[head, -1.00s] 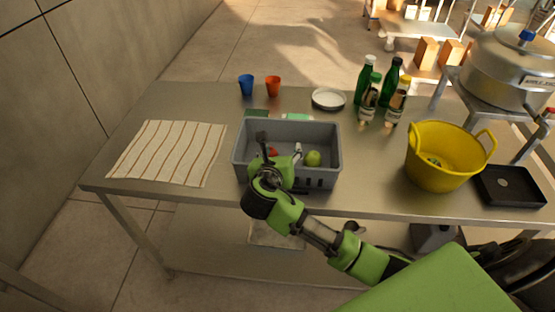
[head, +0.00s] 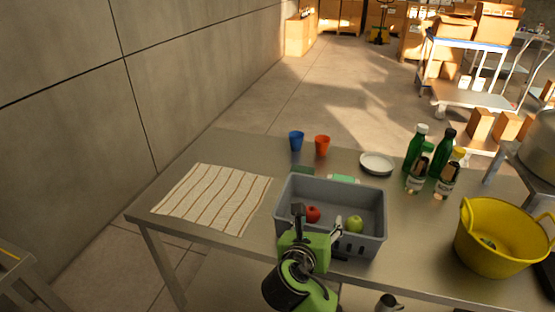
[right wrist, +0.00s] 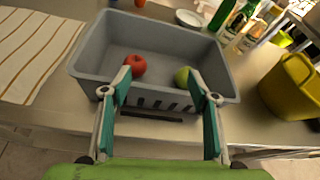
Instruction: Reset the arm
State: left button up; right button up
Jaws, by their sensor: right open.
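My right gripper (head: 318,224) is open at the near edge of the grey crate (head: 375,247). In the right wrist view the two teal-padded fingers of my gripper (right wrist: 158,84) are spread wide with nothing between them, in front of the crate (right wrist: 90,60). A red apple (head: 312,214) and a green apple (head: 354,224) lie inside the crate, apart from the fingers. They also show in the right wrist view, red apple (right wrist: 136,65) at left and green apple (right wrist: 182,77) partly behind the right finger. My left gripper is not in view.
The crate stands on a metal table (head: 230,262). A striped cloth (head: 212,197) lies left. Blue cup (head: 296,141), orange cup (head: 322,146), white plate (head: 377,163) and several bottles (head: 415,149) stand behind. A yellow basket (head: 490,245) is at right. A wall (head: 80,130) rises at left.

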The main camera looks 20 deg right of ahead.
jog(key=s+a+f+m+g+y, duration=0.1)
jog(key=s+f+m+g+y, duration=0.3)
jog(key=s+f+m, duration=0.85)
jog(key=s+a+f+m+g+y, duration=0.1)
jog(key=s+f+m+g+y, duration=0.1)
jog(key=s+m, duration=0.55)
jog(key=s+a+f+m+g+y, duration=0.1)
jog(key=s+m+y, duration=0.1)
jog(key=s+m, duration=0.6)
notch_tip(320, 180, down, 28)
jog(key=s+f+m+g, duration=0.1)
jog(key=s+g, duration=0.1)
jog(key=s+d+f+g, duration=0.1)
jog(key=s+d+f, duration=0.2)
jog(key=s+f, duration=1.1)
jog(key=shift+s+f+b, duration=0.3)
jog(key=shift+s+b, duration=0.15)
jog(key=shift+s, duration=0.5)
